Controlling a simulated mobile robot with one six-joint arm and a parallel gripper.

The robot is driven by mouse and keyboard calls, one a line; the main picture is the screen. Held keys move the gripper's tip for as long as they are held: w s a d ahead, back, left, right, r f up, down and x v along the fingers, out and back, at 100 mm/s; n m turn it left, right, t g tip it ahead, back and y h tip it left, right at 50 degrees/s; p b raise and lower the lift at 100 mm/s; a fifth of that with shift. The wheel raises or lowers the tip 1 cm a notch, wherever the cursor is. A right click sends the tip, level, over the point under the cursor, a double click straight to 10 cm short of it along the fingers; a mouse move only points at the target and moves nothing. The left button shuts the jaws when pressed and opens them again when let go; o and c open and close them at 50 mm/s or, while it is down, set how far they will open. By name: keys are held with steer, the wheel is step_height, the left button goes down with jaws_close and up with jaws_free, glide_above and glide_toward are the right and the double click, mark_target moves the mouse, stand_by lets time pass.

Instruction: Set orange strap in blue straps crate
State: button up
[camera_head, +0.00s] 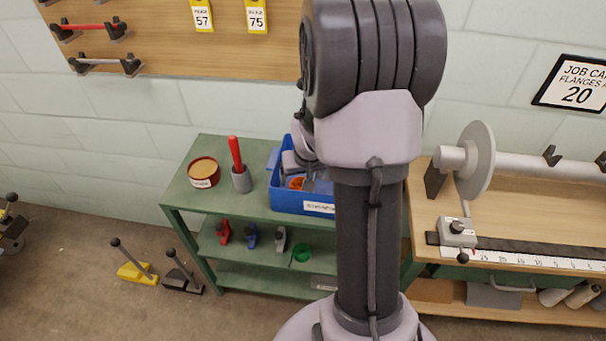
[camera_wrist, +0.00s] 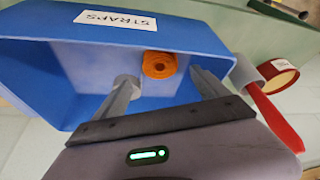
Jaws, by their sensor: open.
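The blue straps crate (camera_head: 290,204) stands on the green shelf unit, partly hidden by my arm. Its wall, with the STRAPS label, also shows in the wrist view (camera_wrist: 100,55). The orange strap (camera_wrist: 159,64), a small coil, lies inside the crate, against its inner side; it shows as an orange spot in the head view (camera_head: 296,183). My gripper (camera_wrist: 161,80) is open over the crate, one finger on each side of the strap, with visible gaps. In the head view my arm hides most of the gripper. A pale grey piece, unclear, lies by the left finger.
A red-handled tool in a grey cup (camera_head: 241,180) and a round red tin (camera_head: 204,172) stand left of the crate. Coloured items sit on the lower shelf. A workbench (camera_head: 440,205) with a roller stands at right. Yellow and black pedals (camera_head: 136,271) lie on the floor.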

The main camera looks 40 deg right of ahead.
steer(key=p+v, duration=0.4)
steer(key=v, duration=0.7)
steer(key=s+a+r+t+y, duration=0.1)
steer(key=s+a+r, duration=0.1)
steer(key=a+r, duration=1)
steer(key=s+a+r+n+t+y, duration=0.1)
steer(key=s+a+r+y, duration=0.1)
steer(key=s+a, duration=0.9)
steer(key=a+y, duration=0.1)
steer(key=a, duration=0.3)
steer(key=shift+s+r, duration=0.2)
steer(key=shift+d, duration=0.1)
